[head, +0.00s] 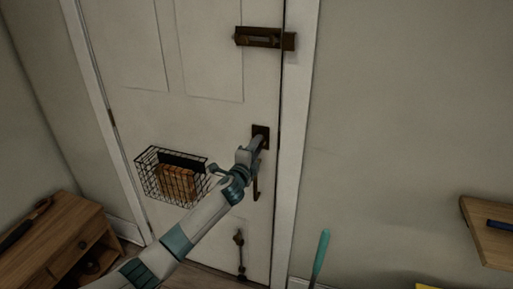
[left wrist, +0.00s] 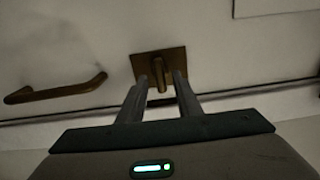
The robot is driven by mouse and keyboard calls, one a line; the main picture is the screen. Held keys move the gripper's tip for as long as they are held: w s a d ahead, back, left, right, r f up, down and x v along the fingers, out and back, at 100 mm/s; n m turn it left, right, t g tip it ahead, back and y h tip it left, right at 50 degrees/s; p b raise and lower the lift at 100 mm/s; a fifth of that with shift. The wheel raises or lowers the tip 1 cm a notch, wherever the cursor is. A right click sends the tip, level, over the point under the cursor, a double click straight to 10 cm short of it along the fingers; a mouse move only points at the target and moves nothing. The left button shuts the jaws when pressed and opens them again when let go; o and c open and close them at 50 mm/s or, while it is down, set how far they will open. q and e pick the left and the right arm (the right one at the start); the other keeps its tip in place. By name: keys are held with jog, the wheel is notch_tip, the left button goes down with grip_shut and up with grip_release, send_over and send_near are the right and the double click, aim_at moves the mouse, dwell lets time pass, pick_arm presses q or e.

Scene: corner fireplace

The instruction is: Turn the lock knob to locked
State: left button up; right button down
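The lock knob (left wrist: 158,76) is a bronze thumb-turn on a square bronze plate (left wrist: 172,62) in the left wrist view. In the head view the plate (head: 261,131) is on the white door near its right edge. My left gripper (head: 257,143) reaches up to it from the lower left. In the left wrist view the fingers of my left gripper (left wrist: 162,82) stand apart, one on each side of the knob. Whether either finger touches it I cannot tell. In the head view my gripper hides most of the knob. My right gripper is not in view.
A bronze pull handle (head: 256,187) is just below the plate. A slide bolt (head: 264,38) is higher up and another bolt (head: 240,250) lower down. A wire basket (head: 149,172) hangs left of my gripper. A wooden cabinet (head: 62,240) stands at lower left.

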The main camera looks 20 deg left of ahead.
pick_arm(q)
jog(key=s+b, duration=0.4)
jog(key=s, duration=1.3)
jog(key=shift+s+a, duration=0.2)
jog(key=shift+a, duration=0.1)
